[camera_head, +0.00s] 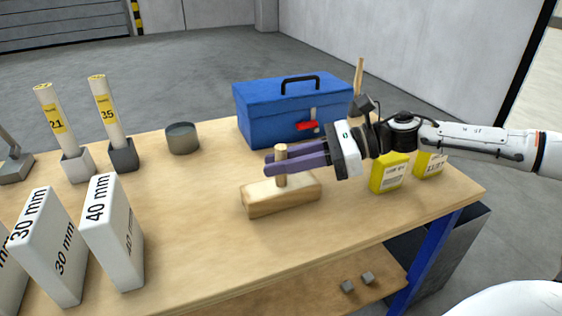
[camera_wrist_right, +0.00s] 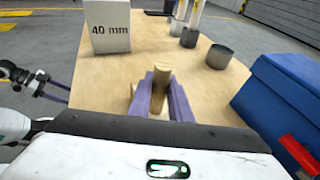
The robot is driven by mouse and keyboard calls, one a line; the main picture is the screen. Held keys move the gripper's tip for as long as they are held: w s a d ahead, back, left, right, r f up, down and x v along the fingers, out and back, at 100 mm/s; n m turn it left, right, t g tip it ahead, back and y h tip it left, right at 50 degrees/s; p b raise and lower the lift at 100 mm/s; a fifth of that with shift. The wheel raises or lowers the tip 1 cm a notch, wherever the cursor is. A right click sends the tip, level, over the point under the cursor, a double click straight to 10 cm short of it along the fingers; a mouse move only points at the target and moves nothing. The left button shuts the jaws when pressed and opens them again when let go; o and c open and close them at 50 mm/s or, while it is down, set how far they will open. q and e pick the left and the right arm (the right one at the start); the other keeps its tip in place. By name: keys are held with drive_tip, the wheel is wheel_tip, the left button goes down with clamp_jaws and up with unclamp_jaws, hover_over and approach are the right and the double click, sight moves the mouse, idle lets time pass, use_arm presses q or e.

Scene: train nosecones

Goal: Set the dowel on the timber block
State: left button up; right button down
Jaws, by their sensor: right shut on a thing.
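The dowel (camera_head: 281,152) is a short, light wooden peg, upright between the purple fingers of my right gripper (camera_head: 283,163), which is shut on it. The timber block (camera_head: 262,204) lies on the table directly under the dowel. The dowel's lower end appears at the block's top face; I cannot tell whether it touches. In the right wrist view the dowel (camera_wrist_right: 161,80) stands between the fingers, and the block is mostly hidden behind them. My left gripper (camera_wrist_right: 45,88) shows small at the left edge of that view, away from the block; its opening is unclear.
A blue toolbox (camera_head: 290,112) stands behind the block. Yellow boxes (camera_head: 389,175) stand under my right arm. A grey round tin (camera_head: 182,138), labelled posts (camera_head: 107,112) and white millimetre blocks (camera_head: 112,235) occupy the left side. The table front (camera_head: 215,262) is clear.

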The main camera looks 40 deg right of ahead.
drive_tip(key=shift+f, duration=0.15)
drive_tip(key=c, duration=2.1)
unclamp_jaws()
drive_tip(key=shift+b, duration=0.3)
drive_tip(key=o, duration=0.5)
drive_tip(key=shift+c, duration=0.2)
